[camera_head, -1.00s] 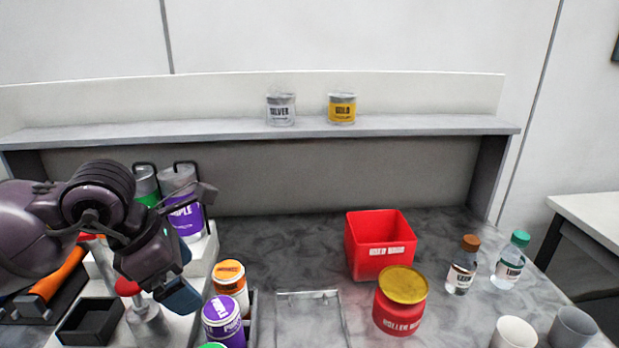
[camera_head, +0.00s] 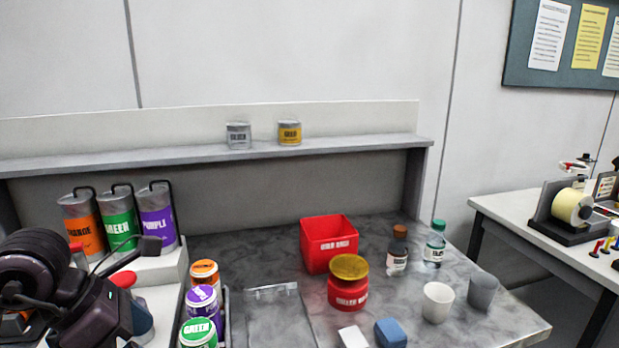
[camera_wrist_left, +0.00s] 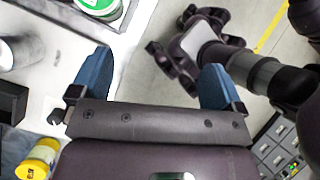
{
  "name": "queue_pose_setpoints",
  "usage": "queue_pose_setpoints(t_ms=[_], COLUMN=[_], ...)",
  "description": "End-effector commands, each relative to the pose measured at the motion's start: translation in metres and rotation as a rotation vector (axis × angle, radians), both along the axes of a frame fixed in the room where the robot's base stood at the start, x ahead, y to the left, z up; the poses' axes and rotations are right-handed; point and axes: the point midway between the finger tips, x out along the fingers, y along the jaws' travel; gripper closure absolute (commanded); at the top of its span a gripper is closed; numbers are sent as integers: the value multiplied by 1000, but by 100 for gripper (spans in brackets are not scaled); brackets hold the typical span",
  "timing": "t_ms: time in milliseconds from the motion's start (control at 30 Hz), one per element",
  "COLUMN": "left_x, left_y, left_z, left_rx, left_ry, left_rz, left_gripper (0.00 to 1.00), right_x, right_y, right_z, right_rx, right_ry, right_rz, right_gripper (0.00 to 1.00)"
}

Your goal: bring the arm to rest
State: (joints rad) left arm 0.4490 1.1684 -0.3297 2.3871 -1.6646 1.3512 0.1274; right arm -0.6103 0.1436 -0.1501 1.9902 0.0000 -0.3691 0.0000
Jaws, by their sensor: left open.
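My left gripper (camera_wrist_left: 155,78) is open, with its two blue fingers wide apart and nothing between them in the left wrist view. The left finger overlaps the white bench surface, and the right finger is over the grey floor. In the head view, my left arm is at the lower left, in front of the white rack. One blue fingertip (camera_head: 141,318) shows there, beside the small paint pots, and the other is hidden.
Small orange (camera_head: 204,272), purple (camera_head: 202,298) and green (camera_head: 198,333) pots stand near my left arm. Large cans (camera_head: 118,222) stand behind it. A red bin (camera_head: 329,243), red jar (camera_head: 347,290), bottles and cups stand further right.

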Motion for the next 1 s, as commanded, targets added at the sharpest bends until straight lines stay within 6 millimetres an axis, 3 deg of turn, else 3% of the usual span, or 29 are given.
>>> queue_pose_setpoints(t_ms=[167, 300, 500, 633, 767, 867, 1000], left_x=[-15, -25, -27, -17, -1, 12, 26], left_y=[-41, -72, -92, -85, -63, -40, -3], left_z=[3, 17, 52, 71, 79, 74, 52], left_rx=[-302, -606, -1087, -1384, -1656, -1844, -2070], left_ry=[63, 129, 233, 299, 360, 407, 467], left_rz=[-16, 10, 145, 294, 493, 679, 983], left_gripper=[6, 6, 6, 6, 6, 6, 6], right_x=[7, 13, 8, 5, 2, -1, -1], right_y=[1, 2, 1, 1, 0, 0, 0], right_z=[3, 7, 5, 3, 1, -1, -1], right_rx=[0, 1, 0, 1, 0, 0, 1], right_ry=[-13, -25, -17, -12, -4, 1, 2], right_rz=[4, 7, 4, 3, 0, 0, -1], right_gripper=[100, 100, 100, 100, 100, 100, 100])
